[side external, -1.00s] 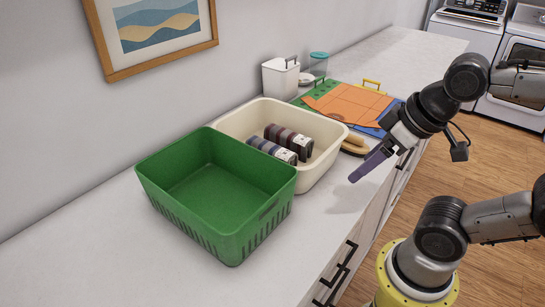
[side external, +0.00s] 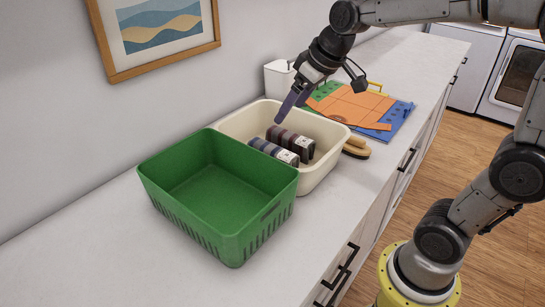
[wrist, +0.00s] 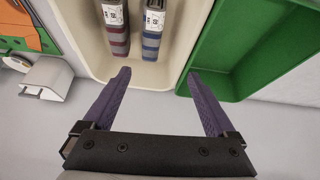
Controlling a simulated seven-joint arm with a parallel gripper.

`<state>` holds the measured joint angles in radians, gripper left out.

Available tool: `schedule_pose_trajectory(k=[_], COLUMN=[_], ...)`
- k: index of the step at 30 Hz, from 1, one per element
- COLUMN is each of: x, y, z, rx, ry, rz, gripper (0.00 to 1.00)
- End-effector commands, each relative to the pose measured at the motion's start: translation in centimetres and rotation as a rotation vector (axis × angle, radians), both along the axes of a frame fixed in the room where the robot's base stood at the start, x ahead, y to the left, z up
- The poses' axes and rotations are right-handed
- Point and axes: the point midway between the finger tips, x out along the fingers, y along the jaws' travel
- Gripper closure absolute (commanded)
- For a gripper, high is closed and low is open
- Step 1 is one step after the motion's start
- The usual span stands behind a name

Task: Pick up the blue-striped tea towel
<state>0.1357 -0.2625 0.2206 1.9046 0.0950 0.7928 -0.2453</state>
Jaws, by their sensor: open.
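The blue-striped tea towel (side external: 267,149) lies rolled up in the cream bin (side external: 328,165), with a white label on one end. It also shows in the wrist view (wrist: 152,32), right of a maroon-striped rolled towel (wrist: 117,30). My gripper (side external: 281,118) is above the wall side of the cream bin, higher than the towels. In the wrist view, its purple fingers (wrist: 158,74) are spread with nothing between them. The blue towel's near end lies ahead of the gap between the fingers, apart from them.
A green basket (side external: 222,183), empty, stands against the cream bin. A white canister (side external: 278,79) stands by the wall. Orange, green and blue flat items and a wooden-handled brush (side external: 355,148) lie beyond the bin. The counter's front strip is clear.

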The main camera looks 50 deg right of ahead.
Motion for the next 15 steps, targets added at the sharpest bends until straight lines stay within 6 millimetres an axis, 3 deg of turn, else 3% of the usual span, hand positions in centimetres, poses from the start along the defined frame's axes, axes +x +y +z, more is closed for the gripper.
schedule_pose_trajectory(k=[3, 15], x=[2.2, 3.9], y=[-1.4, -2.3], z=[-2.3, -7.8], rx=[0.014, 0.023], ry=[0.055, 0.106], rz=[-0.032, -0.054], gripper=[0.09, 0.09])
